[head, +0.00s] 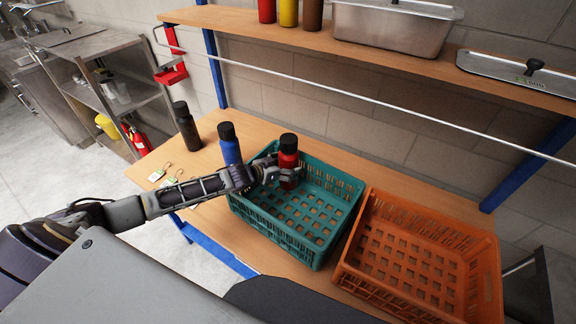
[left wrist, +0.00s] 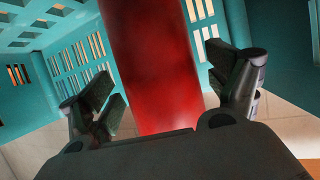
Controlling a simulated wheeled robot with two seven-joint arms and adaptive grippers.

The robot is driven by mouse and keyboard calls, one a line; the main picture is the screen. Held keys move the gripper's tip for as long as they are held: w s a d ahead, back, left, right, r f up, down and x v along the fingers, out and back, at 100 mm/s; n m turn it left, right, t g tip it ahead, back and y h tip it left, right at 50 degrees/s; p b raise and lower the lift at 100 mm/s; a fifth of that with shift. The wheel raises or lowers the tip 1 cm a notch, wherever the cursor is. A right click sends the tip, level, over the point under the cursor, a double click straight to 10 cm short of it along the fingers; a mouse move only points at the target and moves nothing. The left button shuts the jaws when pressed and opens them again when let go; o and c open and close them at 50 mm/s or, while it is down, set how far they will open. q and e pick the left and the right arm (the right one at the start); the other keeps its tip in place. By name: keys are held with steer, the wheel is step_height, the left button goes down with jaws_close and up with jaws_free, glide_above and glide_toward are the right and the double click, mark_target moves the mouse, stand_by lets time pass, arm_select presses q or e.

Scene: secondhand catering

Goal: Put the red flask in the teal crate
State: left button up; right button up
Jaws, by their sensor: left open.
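The red flask (head: 288,160) with a black cap stands upright inside the teal crate (head: 308,248), toward its back left part in the head view. My left gripper (head: 273,168) is at the flask, its fingers on either side of it. In the left wrist view the flask (left wrist: 152,65) rises between the two open fingers (left wrist: 168,95), with a gap visible beside each finger. The crate's teal walls (left wrist: 75,60) show behind it. My right gripper is not in view.
An empty orange crate (head: 382,285) stands right of the teal one. A blue flask (head: 229,150) and a black flask (head: 187,128) stand on the table left of the teal crate, near small tags (head: 157,175). A shelf (head: 380,55) with bottles and metal pans overhangs the back.

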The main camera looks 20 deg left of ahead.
mark_target(281, 167)
arm_select(q)
steer(key=shift+v, duration=3)
steer(key=shift+s, duration=0.1)
steer(key=shift+a+r, duration=0.1)
steer(key=shift+r, duration=0.05)
